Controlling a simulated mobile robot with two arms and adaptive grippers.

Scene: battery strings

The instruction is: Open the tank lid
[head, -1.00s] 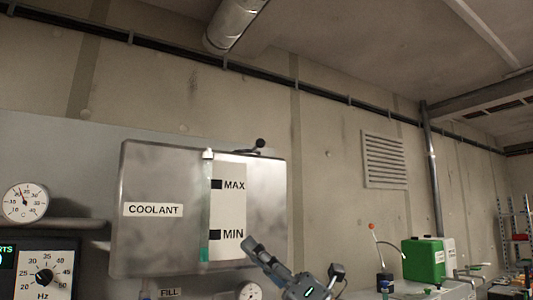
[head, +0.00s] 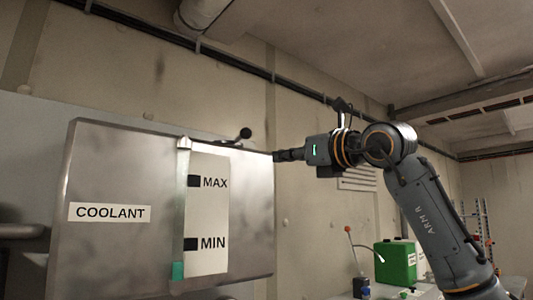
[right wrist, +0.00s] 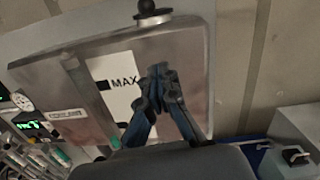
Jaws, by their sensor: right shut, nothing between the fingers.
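The metal coolant tank (head: 105,180) fills the left of the head view, with a COOLANT label and a MAX/MIN level strip (head: 208,215). My right gripper (head: 277,156) is shut and empty, beside the tank's upper right edge in the picture, below and right of the knob. In the right wrist view its fingertips (right wrist: 158,70) overlap the tank front. My left gripper is out of view.
A green canister (head: 396,263) and a red-tipped stalk (head: 348,229) stand on the bench at lower right. A dial gauge (right wrist: 23,102) and a green display are left of the tank in the wrist view.

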